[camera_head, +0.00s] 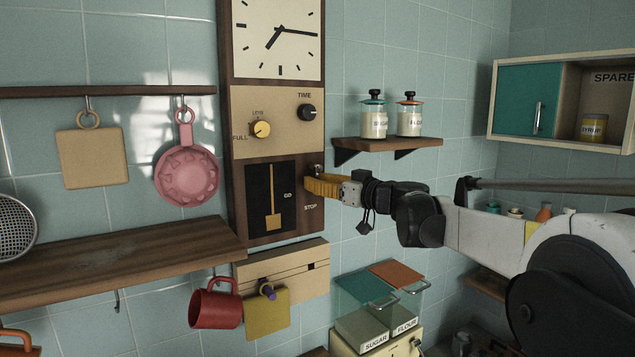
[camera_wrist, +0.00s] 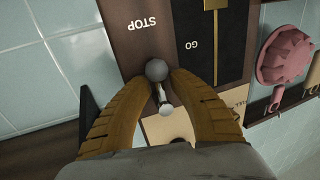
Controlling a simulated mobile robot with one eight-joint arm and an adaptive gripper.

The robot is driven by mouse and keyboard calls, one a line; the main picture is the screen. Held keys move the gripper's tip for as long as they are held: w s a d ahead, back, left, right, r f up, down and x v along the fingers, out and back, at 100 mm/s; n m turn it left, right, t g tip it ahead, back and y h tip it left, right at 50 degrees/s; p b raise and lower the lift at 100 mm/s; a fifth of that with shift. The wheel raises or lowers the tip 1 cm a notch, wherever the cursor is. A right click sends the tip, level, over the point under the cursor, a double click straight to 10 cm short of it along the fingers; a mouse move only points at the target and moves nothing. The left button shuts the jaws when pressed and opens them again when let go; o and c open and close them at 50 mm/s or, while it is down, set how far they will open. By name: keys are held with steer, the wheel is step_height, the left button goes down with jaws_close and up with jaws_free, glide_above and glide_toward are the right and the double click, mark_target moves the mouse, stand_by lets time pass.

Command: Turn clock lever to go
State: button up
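The brown clock panel carries a GO label (camera_head: 287,195) and a STOP label (camera_head: 310,208). The clock lever (camera_head: 318,169) sticks out at the panel's right edge. In the wrist view, turned about, the lever (camera_wrist: 163,95) has a dark grey ball at one end and a pale ball at the other. My gripper (camera_head: 308,186) has yellow ridged fingers and is at the lever. In the wrist view, its fingertips (camera_wrist: 163,77) stand a little apart on both sides of the lever. Whether they touch it is unclear.
A small shelf (camera_head: 385,143) with two jars is right of the clock. A wooden shelf (camera_head: 110,262) lies at left. A pink pan (camera_head: 187,175) hangs left of the panel. A red mug (camera_head: 215,306) and yellow cloth (camera_head: 267,315) hang below.

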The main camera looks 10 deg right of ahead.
jaws_close()
steer(key=shift+a+f, duration=0.1)
steer(key=shift+f, duration=0.05)
steer(key=shift+s+a+m+b, duration=0.1)
steer(key=shift+a+m+b, duration=0.05)
steer(key=shift+m+b, duration=0.6)
steer(key=shift+s+a+f+m+t+b, duration=0.15)
steer(key=shift+m+t+b, duration=0.15)
steer(key=shift+m+b, duration=0.25)
steer(key=shift+a+r+m+t+b, duration=0.15)
steer(key=shift+m+t+b, duration=0.15)
steer(key=shift+m, duration=0.3)
steer(key=m+b, duration=0.1)
steer(key=m, duration=0.2)
steer(key=shift+s+a+m+t+b, duration=0.1)
steer(key=shift+a+m+t+b, duration=0.2)
steer(key=shift+a+t+b, duration=0.1)
steer(key=shift+s+a+r+m+t+b, duration=0.15)
steer(key=shift+r+m+t+b, duration=0.1)
steer(key=shift+m, duration=0.55)
steer(key=shift+w+a+r+m+t+b, duration=0.15)
steer(key=shift+r+m+b, duration=0.1)
steer(key=shift+m, duration=0.55)
steer(key=shift+s+r, duration=0.1)
